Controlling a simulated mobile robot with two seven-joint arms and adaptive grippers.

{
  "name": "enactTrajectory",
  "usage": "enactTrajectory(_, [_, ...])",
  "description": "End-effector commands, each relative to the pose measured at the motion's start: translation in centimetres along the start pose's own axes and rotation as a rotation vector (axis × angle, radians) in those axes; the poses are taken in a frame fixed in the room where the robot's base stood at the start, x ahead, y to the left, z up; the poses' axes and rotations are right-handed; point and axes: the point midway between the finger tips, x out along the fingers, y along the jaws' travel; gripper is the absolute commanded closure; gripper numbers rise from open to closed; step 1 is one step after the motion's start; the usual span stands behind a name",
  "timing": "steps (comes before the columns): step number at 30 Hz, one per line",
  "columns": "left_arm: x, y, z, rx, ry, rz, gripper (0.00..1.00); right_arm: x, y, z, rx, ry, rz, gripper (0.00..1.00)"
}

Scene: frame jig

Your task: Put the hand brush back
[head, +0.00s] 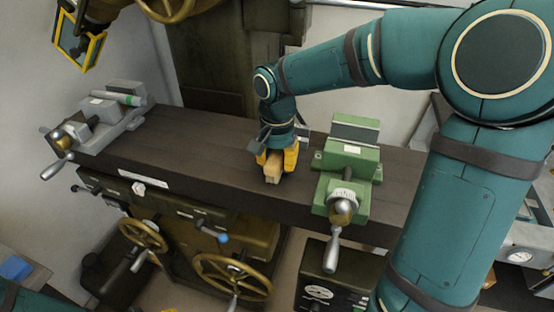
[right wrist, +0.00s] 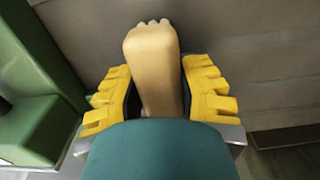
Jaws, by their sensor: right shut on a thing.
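The hand brush has a pale wooden body (head: 273,172), seen in the head view over the dark bench near its front edge. My right gripper (head: 275,162) comes down on it from above with its yellow fingers on either side, shut on the brush. In the right wrist view the brush's wooden body (right wrist: 155,65) lies between the yellow fingers (right wrist: 158,105), with pale tufts showing at its far end. I cannot tell whether the brush touches the bench top. My left gripper is out of view; a bit of my left arm shows at the bottom left.
A green vise (head: 345,165) stands close to the right of my right gripper. A grey vise (head: 98,120) sits at the bench's left end. The dark bench top (head: 200,140) is clear between them. Handwheels (head: 232,278) and levers stick out below the front edge.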

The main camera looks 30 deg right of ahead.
Motion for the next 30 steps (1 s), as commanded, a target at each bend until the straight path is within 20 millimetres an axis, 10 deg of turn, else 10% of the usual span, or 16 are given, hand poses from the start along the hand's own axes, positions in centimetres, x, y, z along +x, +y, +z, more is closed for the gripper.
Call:
enactTrajectory(6, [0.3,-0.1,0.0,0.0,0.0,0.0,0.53,0.4,0.0,0.0,0.0,0.0,0.0,1.0])
enactTrajectory(7, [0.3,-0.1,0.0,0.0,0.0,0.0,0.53,0.4,0.0,0.0,0.0,0.0,0.0,0.58])
enactTrajectory(9, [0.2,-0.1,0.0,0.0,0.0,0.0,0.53,0.3,0.0,0.0,0.0,0.0,0.0,0.39])
enactTrajectory(21, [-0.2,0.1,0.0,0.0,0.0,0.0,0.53,-0.3,0.0,0.0,0.0,0.0,-0.001,0.39])
enactTrajectory(30, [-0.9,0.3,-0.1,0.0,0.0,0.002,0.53,-5.7,-0.1,-0.1,0.0,0.003,-0.004,0.39])
